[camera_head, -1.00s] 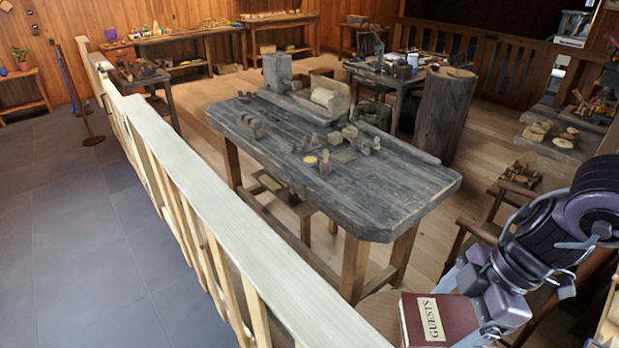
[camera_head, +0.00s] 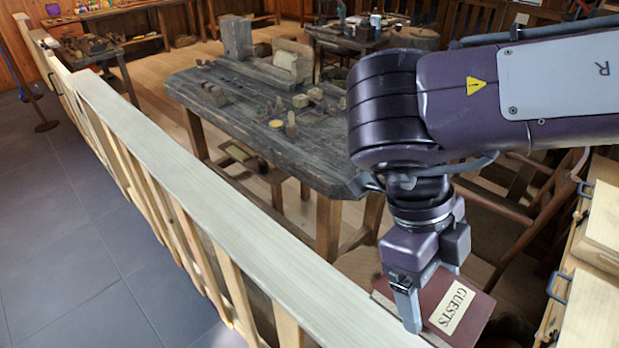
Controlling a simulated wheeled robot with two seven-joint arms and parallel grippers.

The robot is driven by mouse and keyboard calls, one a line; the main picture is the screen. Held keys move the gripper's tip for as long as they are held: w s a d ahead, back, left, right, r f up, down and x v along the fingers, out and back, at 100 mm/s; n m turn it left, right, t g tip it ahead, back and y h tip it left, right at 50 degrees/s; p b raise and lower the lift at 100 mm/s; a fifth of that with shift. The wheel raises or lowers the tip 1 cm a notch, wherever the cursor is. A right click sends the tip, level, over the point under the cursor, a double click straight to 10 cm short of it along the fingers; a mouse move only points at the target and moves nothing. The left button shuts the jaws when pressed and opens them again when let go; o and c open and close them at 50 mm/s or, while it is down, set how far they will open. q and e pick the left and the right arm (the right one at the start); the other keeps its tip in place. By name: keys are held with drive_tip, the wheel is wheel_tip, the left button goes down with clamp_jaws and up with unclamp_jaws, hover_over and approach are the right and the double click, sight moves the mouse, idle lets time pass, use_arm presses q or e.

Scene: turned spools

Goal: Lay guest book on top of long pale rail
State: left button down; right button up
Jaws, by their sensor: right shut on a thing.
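The guest book (camera_head: 476,302) is dark red with a pale label reading GUESTS. It is at the lower right, turned at an angle. My right gripper (camera_head: 411,312) points down and is shut on the book's left side; one finger shows in front, and the other is mostly hidden. Whether the book touches the round wooden top under it is hard to tell. The long pale rail (camera_head: 215,195) runs from the upper left to the bottom centre, just left of the gripper and book. Its top is bare. My left gripper is out of view.
A dark workbench (camera_head: 300,165) with several small turned pieces stands beyond the rail. A round wooden top (camera_head: 355,262) is partly hidden by my right arm. A wooden chair (camera_head: 510,215) and pale drawers (camera_head: 590,260) are at the right. Grey floor lies left of the rail.

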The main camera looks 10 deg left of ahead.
wheel_tip(320, 180, down, 16)
drive_tip(key=shift+r+b, duration=0.15)
drive_tip(key=shift+b, duration=0.2)
drive_tip(key=shift+w+f, duration=0.1)
drive_tip(key=shift+f, duration=2.1)
